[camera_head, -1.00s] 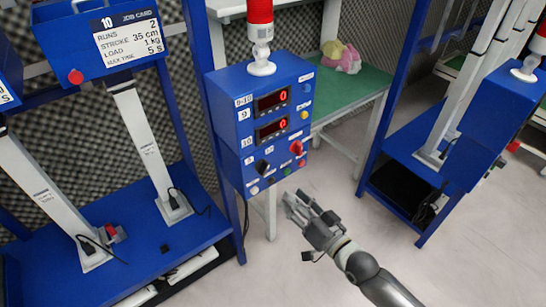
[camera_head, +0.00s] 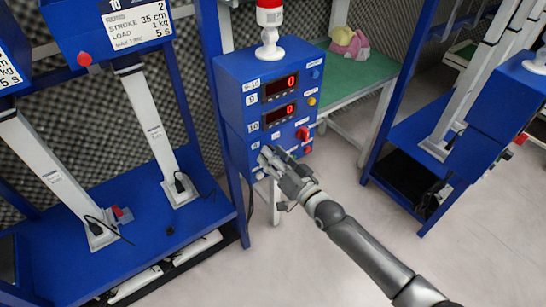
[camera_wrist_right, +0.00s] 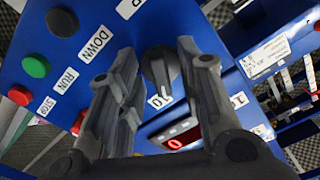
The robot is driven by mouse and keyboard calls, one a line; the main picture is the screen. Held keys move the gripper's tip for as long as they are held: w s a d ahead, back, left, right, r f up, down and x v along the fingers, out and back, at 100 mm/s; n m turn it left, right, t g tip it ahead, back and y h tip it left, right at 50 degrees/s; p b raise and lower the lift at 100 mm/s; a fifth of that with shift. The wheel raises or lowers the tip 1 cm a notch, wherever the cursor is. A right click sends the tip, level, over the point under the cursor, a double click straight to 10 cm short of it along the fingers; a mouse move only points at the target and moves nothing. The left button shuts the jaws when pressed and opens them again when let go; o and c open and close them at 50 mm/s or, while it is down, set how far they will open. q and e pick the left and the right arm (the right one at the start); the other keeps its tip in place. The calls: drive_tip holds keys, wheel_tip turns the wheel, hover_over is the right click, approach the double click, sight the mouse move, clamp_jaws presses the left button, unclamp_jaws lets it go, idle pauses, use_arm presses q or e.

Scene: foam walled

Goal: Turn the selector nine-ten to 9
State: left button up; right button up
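The blue control box (camera_head: 236,125) stands in the middle of the head view, with 9-10 labels beside two red displays showing 0. My right gripper (camera_head: 272,159) is at its lower front and hides the black selector there. The fingers are open, one on each side of the knob, with visible gaps. Which mark the knob points to is unclear. My left gripper is not in view.
A red switch (camera_head: 303,133) is on the box right of my gripper. Green (camera_wrist_right: 37,67) and red (camera_wrist_right: 62,22) buttons show in the wrist view. A blue rack (camera_head: 205,215) stands left, a green-topped table (camera_head: 350,90) behind, and open floor (camera_head: 330,200) lies right.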

clamp_jaws()
idle(0.3)
drive_tip(key=shift+n, duration=0.4)
drive_tip(key=n, duration=1.1)
drive_tip(key=shift+w, duration=0.1)
idle(0.5)
unclamp_jaws()
